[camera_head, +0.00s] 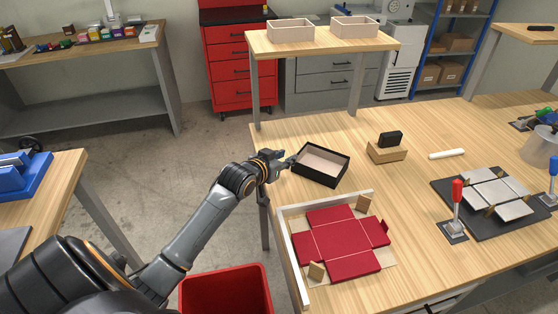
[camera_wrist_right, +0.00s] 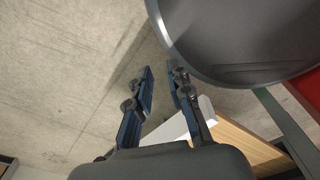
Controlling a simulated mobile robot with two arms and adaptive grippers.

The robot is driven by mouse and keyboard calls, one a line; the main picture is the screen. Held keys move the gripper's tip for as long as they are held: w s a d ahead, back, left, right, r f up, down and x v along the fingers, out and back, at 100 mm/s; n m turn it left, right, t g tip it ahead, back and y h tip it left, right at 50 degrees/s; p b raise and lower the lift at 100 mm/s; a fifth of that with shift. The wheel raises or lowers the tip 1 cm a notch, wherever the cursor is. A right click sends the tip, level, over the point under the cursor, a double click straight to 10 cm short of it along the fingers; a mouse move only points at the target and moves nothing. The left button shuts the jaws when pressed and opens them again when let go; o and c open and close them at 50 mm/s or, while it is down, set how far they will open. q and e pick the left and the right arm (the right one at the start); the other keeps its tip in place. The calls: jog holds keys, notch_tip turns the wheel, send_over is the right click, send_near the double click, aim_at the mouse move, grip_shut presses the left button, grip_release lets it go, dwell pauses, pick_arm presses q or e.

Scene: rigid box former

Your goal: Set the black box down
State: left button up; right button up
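The black box (camera_head: 303,177) is an open tray with dark walls and a pale beige inside. In the head view it is at the left part of the wooden table, behind the red sheet. My left gripper (camera_head: 288,162) reaches in from the left and is shut on the box's left wall near its corner. Whether the box's underside touches the table or is slightly above it, I cannot tell. My right gripper (camera_wrist_right: 162,72) shows in the right wrist view, with its fingers apart and nothing between them, above the grey floor.
The wooden table (camera_head: 273,133) carries a flat red box blank (camera_head: 342,240) in a pale frame, a wooden block (camera_head: 387,153) with a black piece, a white cylinder (camera_head: 446,154) and a black plate fixture (camera_head: 480,221). A raised shelf (camera_head: 325,43) holds two beige boxes. A red bin (camera_head: 226,291) stands below.

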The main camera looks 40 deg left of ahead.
pick_arm(q)
jog(key=shift+v, duration=1.75)
